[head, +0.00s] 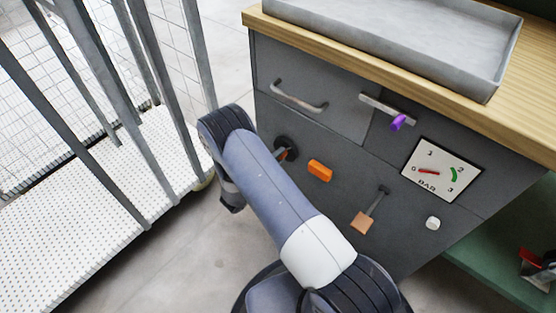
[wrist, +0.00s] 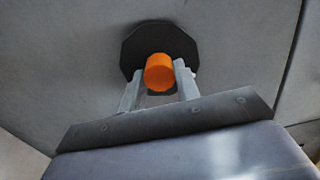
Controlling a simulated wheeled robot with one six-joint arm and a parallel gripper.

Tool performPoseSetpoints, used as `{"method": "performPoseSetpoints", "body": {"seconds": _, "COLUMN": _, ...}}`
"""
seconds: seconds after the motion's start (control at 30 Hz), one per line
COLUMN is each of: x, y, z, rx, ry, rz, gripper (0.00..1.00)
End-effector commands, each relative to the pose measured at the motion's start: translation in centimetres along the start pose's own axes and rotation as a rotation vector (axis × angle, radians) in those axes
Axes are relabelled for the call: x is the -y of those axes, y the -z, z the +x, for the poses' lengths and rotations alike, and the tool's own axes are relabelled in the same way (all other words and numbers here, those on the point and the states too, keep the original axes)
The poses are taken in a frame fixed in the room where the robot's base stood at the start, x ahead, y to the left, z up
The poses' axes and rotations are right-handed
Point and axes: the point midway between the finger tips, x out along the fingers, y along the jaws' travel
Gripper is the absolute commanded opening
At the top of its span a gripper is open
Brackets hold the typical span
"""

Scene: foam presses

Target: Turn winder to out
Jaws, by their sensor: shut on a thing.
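In the wrist view the winder shows as an orange round grip (wrist: 159,72) in front of a dark eight-sided plate (wrist: 140,42) on the grey panel. My gripper (wrist: 158,78) is shut on the orange grip, with one finger at each side of it. In the head view a dark round plate (head: 292,144) shows beside my arm on the cabinet front. My arm hides part of it, and my fingertips are hidden there. No out marking can be read in either view.
The grey cabinet front also bears an orange block (head: 320,170), a bar handle (head: 298,98), a purple-tipped lever (head: 397,122), a copper-coloured paddle (head: 362,222), a white knob (head: 433,223) and a dial (head: 440,171). A barred fence (head: 110,90) stands at the left.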

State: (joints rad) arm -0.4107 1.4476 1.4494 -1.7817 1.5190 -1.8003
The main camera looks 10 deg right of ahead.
Motion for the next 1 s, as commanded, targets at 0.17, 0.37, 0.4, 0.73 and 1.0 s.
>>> {"method": "performPoseSetpoints", "body": {"seconds": 0.17, "x": -0.32, "y": -0.01, "z": -0.02, "rx": 0.001, "ry": -0.001, "rz": 0.166, "gripper": 0.08}}
{"method": "performPoseSetpoints", "body": {"seconds": 0.37, "x": -0.36, "y": -0.05, "z": -0.02, "rx": 0.001, "ry": -0.002, "rz": 0.357, "gripper": 0.08}}
{"method": "performPoseSetpoints", "body": {"seconds": 0.4, "x": -0.36, "y": -0.05, "z": -0.02, "rx": 0.001, "ry": -0.002, "rz": 0.395, "gripper": 0.08}}
{"method": "performPoseSetpoints", "body": {"seconds": 0.73, "x": -0.45, "y": -0.09, "z": -0.03, "rx": 0.001, "ry": -0.002, "rz": 0.707, "gripper": 0.08}}
{"method": "performPoseSetpoints", "body": {"seconds": 1.0, "x": -0.5, "y": -0.13, "z": -0.03, "rx": 0.001, "ry": -0.002, "rz": 0.963, "gripper": 0.08}}
